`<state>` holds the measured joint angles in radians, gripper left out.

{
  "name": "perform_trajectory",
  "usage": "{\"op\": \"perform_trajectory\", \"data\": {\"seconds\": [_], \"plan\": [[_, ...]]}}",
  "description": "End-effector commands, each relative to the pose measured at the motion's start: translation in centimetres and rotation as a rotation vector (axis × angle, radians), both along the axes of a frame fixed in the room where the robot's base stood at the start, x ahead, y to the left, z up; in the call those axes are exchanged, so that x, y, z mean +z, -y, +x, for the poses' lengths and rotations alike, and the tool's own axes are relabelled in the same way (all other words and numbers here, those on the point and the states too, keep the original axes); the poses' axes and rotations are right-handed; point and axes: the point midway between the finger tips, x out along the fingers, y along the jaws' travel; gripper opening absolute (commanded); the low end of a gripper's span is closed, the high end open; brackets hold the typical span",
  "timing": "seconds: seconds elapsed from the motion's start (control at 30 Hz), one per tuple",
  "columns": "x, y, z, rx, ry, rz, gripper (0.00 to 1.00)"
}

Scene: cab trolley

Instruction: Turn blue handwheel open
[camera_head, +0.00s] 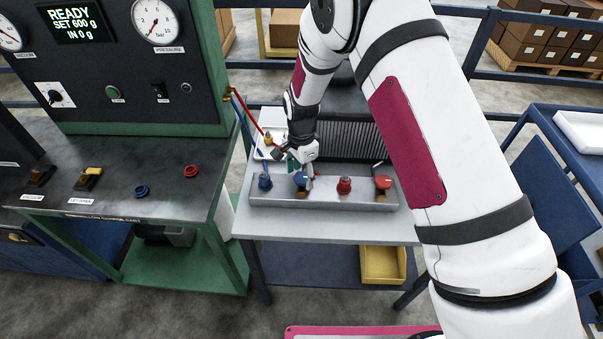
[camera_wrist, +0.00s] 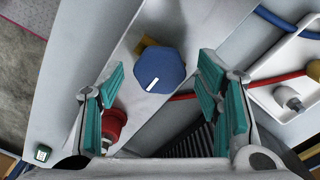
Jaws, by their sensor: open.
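The blue handwheel (camera_head: 300,177) sits on the grey metal manifold (camera_head: 325,200) on the trolley, over a brassy body. In the wrist view the blue handwheel (camera_wrist: 160,72) is faceted, with a white mark on its face and a yellow part (camera_wrist: 145,43) showing behind it. My gripper (camera_head: 304,168) is at this handwheel, pointing down. In the wrist view its teal-padded fingers (camera_wrist: 165,88) are spread wide. The handwheel lies between and slightly beyond their tips, with clear gaps on both sides and no visible contact.
A red fitting (camera_head: 344,186) and a red handwheel (camera_head: 383,182) stand to the right on the manifold; a blue fitting (camera_head: 265,181) stands left. A white tray (camera_head: 262,153) with fittings and red and blue hoses lies behind. A green-framed console (camera_head: 130,180) stands left.

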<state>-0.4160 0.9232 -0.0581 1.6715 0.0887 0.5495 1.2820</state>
Motion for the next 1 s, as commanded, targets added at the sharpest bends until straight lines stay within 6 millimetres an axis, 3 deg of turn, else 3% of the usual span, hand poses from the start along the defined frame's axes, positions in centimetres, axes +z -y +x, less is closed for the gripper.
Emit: {"op": "perform_trajectory", "data": {"seconds": [0.3, 0.5, 1.0], "plan": [[-0.21, 0.0, 0.01, 0.0, 0.0, 0.0, 0.57], [-0.2, 0.0, 0.0, 0.0, 0.0, 0.0, 0.11], [-0.28, 0.02, 0.03, 0.099, -0.001, 0.001, 0.11]]}}
